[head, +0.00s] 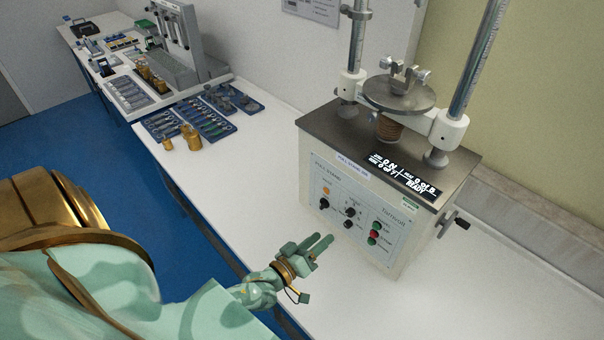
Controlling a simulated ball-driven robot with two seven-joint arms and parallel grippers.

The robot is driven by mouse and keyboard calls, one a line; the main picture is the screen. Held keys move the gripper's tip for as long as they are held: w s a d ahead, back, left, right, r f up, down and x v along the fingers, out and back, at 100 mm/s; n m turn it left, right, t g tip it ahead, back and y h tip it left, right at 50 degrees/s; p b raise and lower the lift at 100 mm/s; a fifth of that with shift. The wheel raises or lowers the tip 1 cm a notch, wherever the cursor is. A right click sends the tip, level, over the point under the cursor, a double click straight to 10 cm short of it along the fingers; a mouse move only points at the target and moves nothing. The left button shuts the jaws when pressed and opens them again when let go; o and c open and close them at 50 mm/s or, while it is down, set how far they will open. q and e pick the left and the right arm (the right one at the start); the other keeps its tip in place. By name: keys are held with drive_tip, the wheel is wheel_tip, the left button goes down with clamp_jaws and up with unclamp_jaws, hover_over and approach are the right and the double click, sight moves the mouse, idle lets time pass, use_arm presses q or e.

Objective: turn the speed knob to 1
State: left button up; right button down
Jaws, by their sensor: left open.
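The tester (385,170) stands on the white bench with its control panel (350,195) facing me. The panel carries several small black knobs, one at its left (324,203) and others in the middle (350,212). Their labels and pointer marks are too small to read, so I cannot tell which is the speed knob or its setting. My left gripper (319,243) is open and empty, in front of and below the panel's left part in the picture, apparently apart from the knobs. My right gripper is not in view.
An orange button (326,188) and green and red buttons (374,235) share the panel. A side crank (455,222) sticks out at the right. Brass weights (191,138) and blue tool trays (205,118) lie farther back. The bench (245,190) left of the tester is clear.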

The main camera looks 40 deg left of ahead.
use_arm(q)
drive_tip(key=s, duration=0.6)
drive_tip(key=shift+s+a, duration=0.15)
drive_tip(key=shift+a, duration=0.3)
drive_tip(key=shift+d, duration=0.1)
